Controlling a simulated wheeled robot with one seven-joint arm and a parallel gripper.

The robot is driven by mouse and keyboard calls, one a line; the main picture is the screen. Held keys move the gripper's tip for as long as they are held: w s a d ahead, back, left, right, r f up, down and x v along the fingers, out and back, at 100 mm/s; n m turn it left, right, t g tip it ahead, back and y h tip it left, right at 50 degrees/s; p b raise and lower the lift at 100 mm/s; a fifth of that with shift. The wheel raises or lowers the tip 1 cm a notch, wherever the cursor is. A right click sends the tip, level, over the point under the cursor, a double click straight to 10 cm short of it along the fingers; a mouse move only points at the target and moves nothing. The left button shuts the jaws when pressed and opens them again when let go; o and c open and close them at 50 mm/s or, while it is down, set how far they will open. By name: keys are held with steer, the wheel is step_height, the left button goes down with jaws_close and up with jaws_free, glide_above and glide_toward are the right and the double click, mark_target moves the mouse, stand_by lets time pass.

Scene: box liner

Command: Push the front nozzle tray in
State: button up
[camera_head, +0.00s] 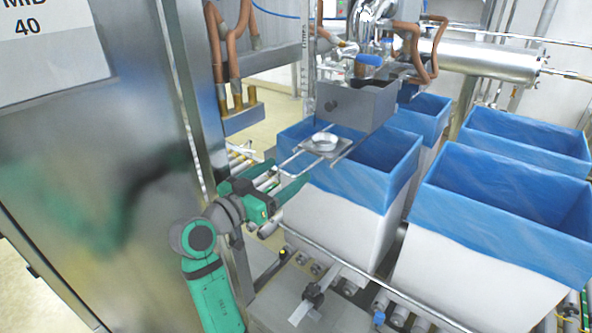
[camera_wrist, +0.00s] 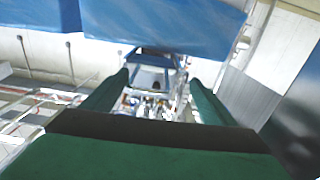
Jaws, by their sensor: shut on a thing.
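The front nozzle tray (camera_head: 313,152) is a metal frame with two rails and a small plate carrying a round metal dish (camera_head: 324,141). It sticks out toward me from under a grey metal box (camera_head: 357,104), above the front blue-lined box. My green gripper (camera_head: 279,184) is at the tray's near end, shut on its front bar; the exact contact is small and partly hidden by the fingers. In the wrist view both fingers (camera_wrist: 158,84) point forward with a gap between them, and the parts between their tips are blurred.
White boxes with blue liners stand below the tray (camera_head: 340,218) and to the right (camera_head: 480,262) on a roller conveyor (camera_head: 350,288). A large steel cabinet (camera_head: 95,190) fills the left, close to my arm. Copper pipes (camera_head: 233,50) run behind the cabinet.

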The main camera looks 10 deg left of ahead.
steer(key=v, duration=0.7)
steer(key=shift+w+a, duration=0.2)
steer(key=shift+a, duration=0.05)
stand_by(0.3)
stand_by(0.3)
